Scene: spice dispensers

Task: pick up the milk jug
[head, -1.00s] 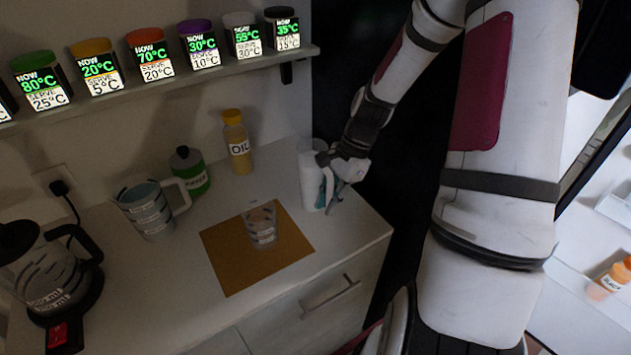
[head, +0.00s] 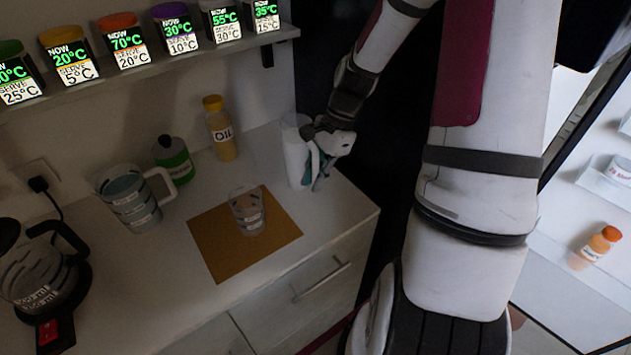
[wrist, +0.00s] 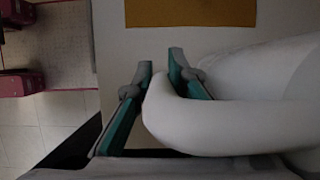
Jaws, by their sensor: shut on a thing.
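The white milk jug (head: 294,152) stands upright at the right end of the counter, near the dark wall panel. My gripper (head: 318,178) is at its right side, shut on its handle. In the wrist view the handle (wrist: 205,125) runs between the two teal-padded fingers of my gripper (wrist: 160,72). The jug's body fills the right of that view. The arm hides part of the jug's right side in the head view. I cannot tell whether its base is off the counter.
A clear measuring cup (head: 247,212) stands on a brown mat (head: 222,262). An oil bottle (head: 220,130), a green bottle (head: 174,160), a large pitcher (head: 128,200) and a kettle (head: 35,285) stand further left. A shelf (head: 150,75) with labelled jars hangs above.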

